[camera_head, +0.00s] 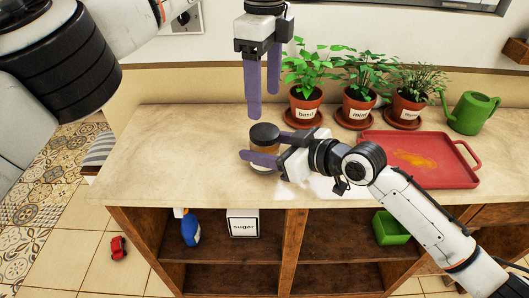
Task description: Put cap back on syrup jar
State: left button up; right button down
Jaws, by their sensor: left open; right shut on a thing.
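The syrup jar (263,149) stands upright on the counter, with amber contents showing. A black cap (264,132) sits on top of it; I cannot tell how tightly it is seated. My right gripper (262,146) is shut on the jar body, with one purple finger across its front and the other behind its right side. The fingers hide part of the jar. My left gripper (264,105) is open and empty, pointing down above the cap and apart from it.
Potted plants labelled basil (306,108) and mint (357,107), another herb pot (408,108), and a green watering can (473,113) stand along the back. The counter left of the jar is clear.

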aim_at(265, 131)
pick_arm(q)
jog(key=shift+f, duration=4)
jog(key=c, duration=1.1)
